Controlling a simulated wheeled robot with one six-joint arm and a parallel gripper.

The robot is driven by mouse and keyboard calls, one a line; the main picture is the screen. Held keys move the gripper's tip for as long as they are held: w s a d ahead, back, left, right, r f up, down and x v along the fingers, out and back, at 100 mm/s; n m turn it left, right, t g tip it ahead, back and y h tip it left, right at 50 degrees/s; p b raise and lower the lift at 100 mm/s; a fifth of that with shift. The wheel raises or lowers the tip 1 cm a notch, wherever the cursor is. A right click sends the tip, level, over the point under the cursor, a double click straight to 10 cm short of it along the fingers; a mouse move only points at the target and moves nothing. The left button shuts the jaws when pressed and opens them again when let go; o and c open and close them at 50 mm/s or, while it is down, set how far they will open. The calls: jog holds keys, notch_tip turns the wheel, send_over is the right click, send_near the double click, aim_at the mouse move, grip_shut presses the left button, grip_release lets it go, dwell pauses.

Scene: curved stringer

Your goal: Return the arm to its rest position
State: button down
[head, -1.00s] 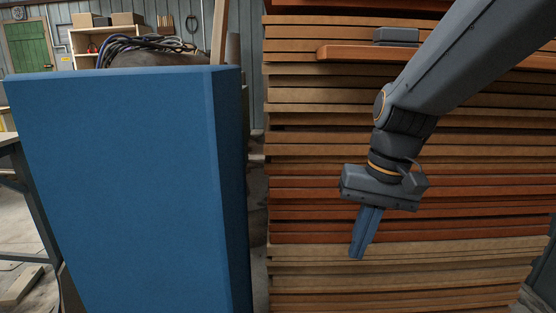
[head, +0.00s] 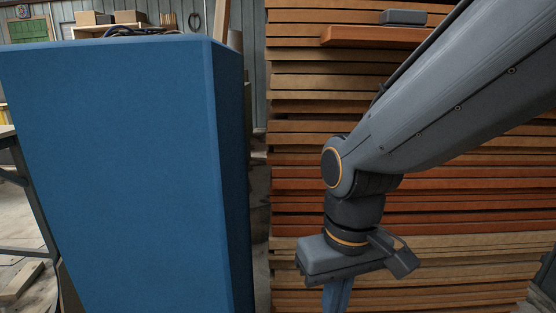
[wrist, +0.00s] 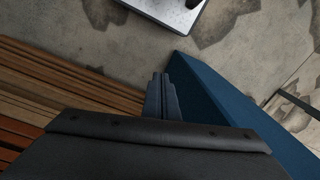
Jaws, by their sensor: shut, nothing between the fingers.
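My gripper (head: 337,296) hangs from my arm at the lower middle of the head view, pointing down in front of the stacked boards. Its fingertips are cut off by the bottom edge there. In the wrist view the fingers of my gripper (wrist: 162,82) are together with nothing between them. They point down towards the floor, between the board stack and the blue block.
A tall blue block (head: 120,170) fills the left of the head view. A stack of brown and orange boards (head: 300,150) stands at the right, with a grey box (head: 402,17) on top. A narrow gap (head: 260,200) separates them. Concrete floor (wrist: 100,40) shows below.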

jog(key=d+r+m+p, duration=0.3)
jog(key=d+r+p, duration=0.7)
jog(key=p, duration=0.9)
notch_tip(320, 180, up, 3)
jog(key=shift+s+d+f+m+h, duration=0.1)
jog(key=shift+s+d+m+h, duration=0.2)
jog(key=shift+s+d, duration=0.05)
